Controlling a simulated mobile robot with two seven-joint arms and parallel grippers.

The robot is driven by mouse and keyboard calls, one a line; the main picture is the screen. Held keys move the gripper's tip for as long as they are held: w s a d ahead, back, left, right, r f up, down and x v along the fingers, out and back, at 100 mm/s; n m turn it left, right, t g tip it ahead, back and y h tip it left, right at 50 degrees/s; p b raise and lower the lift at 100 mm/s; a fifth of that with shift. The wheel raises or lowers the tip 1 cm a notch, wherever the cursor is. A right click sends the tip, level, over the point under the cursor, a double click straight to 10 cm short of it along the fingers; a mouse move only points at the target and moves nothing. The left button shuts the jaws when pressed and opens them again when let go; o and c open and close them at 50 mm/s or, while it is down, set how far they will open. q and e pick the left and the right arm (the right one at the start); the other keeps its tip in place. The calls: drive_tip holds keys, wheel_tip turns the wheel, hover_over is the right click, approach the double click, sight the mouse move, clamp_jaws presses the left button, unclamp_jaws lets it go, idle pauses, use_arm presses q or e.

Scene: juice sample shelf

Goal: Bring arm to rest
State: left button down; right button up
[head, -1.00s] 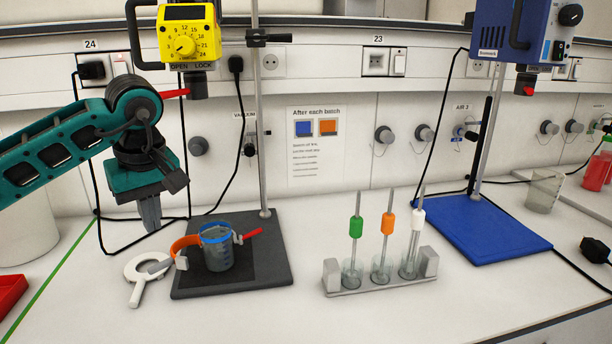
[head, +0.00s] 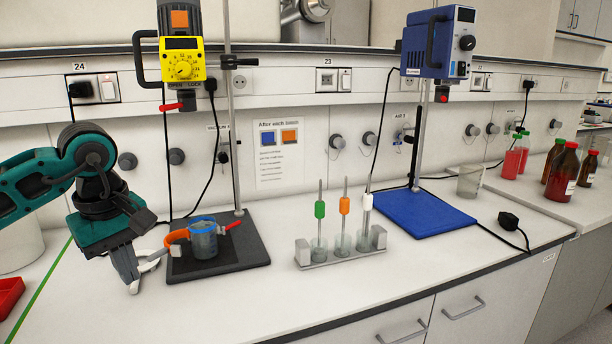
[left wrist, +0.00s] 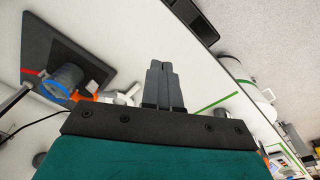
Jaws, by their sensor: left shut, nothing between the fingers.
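My left gripper (head: 126,272) is shut and empty, pointing down over the left part of the bench. In the head view it overlaps a white ring-shaped tool (head: 150,264) that is partly hidden behind it. In the left wrist view the closed fingers (left wrist: 161,85) show side by side with nothing between them. To its right, a beaker (head: 203,240) with a blue band and an orange clamp stands on the black stirrer base (head: 250,250). My right gripper is not in view.
A yellow stirrer motor (head: 184,60) hangs above the black base. A rack (head: 318,262) with three coloured stirring rods stands mid-bench. A blue base (head: 430,213) stands behind it to the right. A red tray (head: 8,296) lies at the left edge. The front middle is clear.

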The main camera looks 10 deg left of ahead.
use_arm(q)
drive_tip(key=w+d+f+g+h, duration=0.1)
drive_tip(key=d+f+h, duration=0.35)
drive_tip(key=d, duration=0.55)
drive_tip(key=s+d+n+t+h, duration=0.2)
drive_tip(key=d+n+t+h, duration=0.1)
drive_tip(key=d+n+h, duration=1.5)
drive_tip(key=w+a+f+n+t+y, duration=0.1)
drive_tip(key=a+f+n+t+y, duration=0.1)
drive_tip(key=f+n+t+y, duration=0.45)
drive_tip(key=w+a+f+n+t+y, duration=0.1)
drive_tip(key=n+t+y, duration=0.15)
drive_tip(key=n, duration=0.75)
drive_tip(key=a+f+n+t+y, duration=0.25)
drive_tip(key=n+t+y, duration=0.2)
drive_tip(key=n, duration=0.45)
drive_tip(key=s+a+f+n+g+y, duration=0.2)
drive_tip(key=s+f+n, duration=0.4)
drive_tip(key=f, duration=0.3)
drive_tip(key=s+a+f+n+g+y, duration=0.2)
drive_tip(key=s+f+n+g+y, duration=0.2)
drive_tip(key=f, duration=0.5)
drive_tip(key=s+n, duration=0.2)
drive_tip(key=n, duration=0.1)
drive_tip(key=shift+a+f+y, duration=0.3)
drive_tip(key=shift+a+f, duration=0.05)
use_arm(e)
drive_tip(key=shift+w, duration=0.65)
